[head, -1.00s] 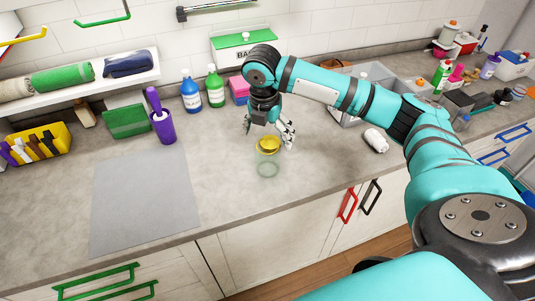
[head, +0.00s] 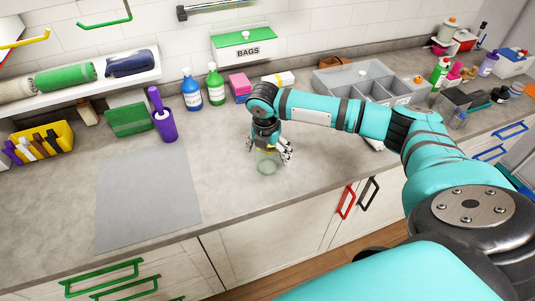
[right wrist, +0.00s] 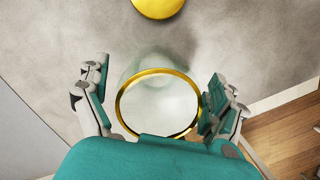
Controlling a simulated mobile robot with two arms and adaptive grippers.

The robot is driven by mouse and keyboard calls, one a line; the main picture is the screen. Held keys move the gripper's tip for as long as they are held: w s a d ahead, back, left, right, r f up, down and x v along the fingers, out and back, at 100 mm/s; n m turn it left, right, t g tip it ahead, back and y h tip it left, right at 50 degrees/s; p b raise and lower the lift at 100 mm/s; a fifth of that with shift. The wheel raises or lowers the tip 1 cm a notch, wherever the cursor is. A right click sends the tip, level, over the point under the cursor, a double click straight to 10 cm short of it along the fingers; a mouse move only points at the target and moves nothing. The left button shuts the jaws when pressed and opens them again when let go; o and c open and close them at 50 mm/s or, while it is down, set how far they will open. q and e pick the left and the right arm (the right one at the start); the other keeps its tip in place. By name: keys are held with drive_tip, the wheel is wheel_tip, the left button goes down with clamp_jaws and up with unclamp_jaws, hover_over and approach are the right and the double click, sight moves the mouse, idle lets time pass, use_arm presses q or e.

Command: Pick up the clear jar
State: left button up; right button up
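The clear jar (head: 266,167) stands upright on the counter, its upper part partly covered by my right gripper in the head view. In the right wrist view the jar (right wrist: 158,106) shows from above with a gold rim. My right gripper (head: 268,154) is low over it, pointing down. In the right wrist view the fingers of the right gripper (right wrist: 157,84) are spread to either side of the rim, with a visible gap on the left. My left gripper is in neither view.
A yellow disc (right wrist: 158,6) lies beyond the jar in the right wrist view. A grey mat (head: 148,200) lies to the left, with a purple holder (head: 165,125) behind it. Blue (head: 191,93) and green (head: 215,88) bottles stand behind. A grey divided bin (head: 365,85) stands to the right.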

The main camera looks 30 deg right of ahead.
drive_tip(key=c, duration=1.3)
drive_tip(key=shift+o, duration=0.2)
drive_tip(key=shift+r, duration=0.2)
